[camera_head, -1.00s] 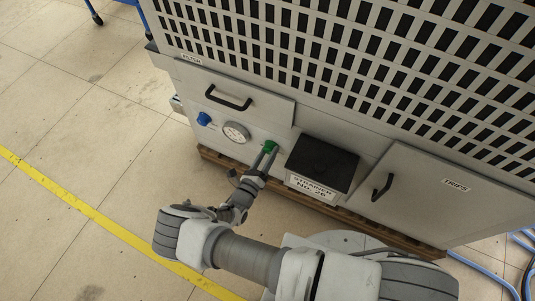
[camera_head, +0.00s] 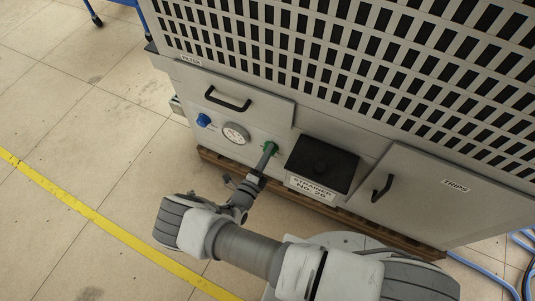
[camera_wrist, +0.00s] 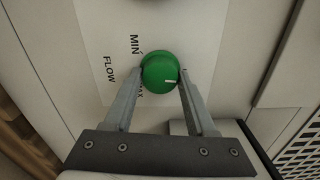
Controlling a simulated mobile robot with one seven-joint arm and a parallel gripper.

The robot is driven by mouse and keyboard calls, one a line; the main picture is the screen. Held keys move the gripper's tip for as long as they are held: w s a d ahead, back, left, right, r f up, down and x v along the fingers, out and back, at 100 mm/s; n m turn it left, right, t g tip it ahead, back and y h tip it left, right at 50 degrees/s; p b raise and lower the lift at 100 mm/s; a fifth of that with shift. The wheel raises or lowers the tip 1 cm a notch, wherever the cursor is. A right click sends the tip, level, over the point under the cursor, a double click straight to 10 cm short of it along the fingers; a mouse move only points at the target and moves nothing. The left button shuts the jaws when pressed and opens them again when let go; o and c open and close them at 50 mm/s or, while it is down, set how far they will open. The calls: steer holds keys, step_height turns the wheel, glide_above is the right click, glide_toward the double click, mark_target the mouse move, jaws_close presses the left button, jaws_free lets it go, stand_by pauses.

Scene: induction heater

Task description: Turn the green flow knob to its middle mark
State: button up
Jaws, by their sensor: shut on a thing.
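The green flow knob (camera_head: 271,147) is on the front panel of the grey cabinet, right of the round gauge. In the wrist view the round knob (camera_wrist: 160,66) sits between the two fingertips of my gripper (camera_wrist: 160,75), which touch its sides. My gripper (camera_head: 269,150) is shut on it. A short white line on the knob's face points toward the right finger in the wrist view. The printed words MIN (camera_wrist: 134,45) and FLOW (camera_wrist: 110,70) are left of the knob. The MAX label (camera_wrist: 140,88) is partly hidden by the left finger. No middle mark can be made out.
A blue knob (camera_head: 203,120) and the gauge (camera_head: 235,133) are left of the green knob. A black-lidded strainer box (camera_head: 321,164) juts out close on the right. A black drawer handle (camera_head: 228,99) is above. The floor (camera_head: 110,165) in front is open.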

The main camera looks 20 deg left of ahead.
stand_by(0.4)
steer(key=o, duration=1.4)
steer(key=shift+c, duration=0.2)
steer(key=shift+s, duration=0.1)
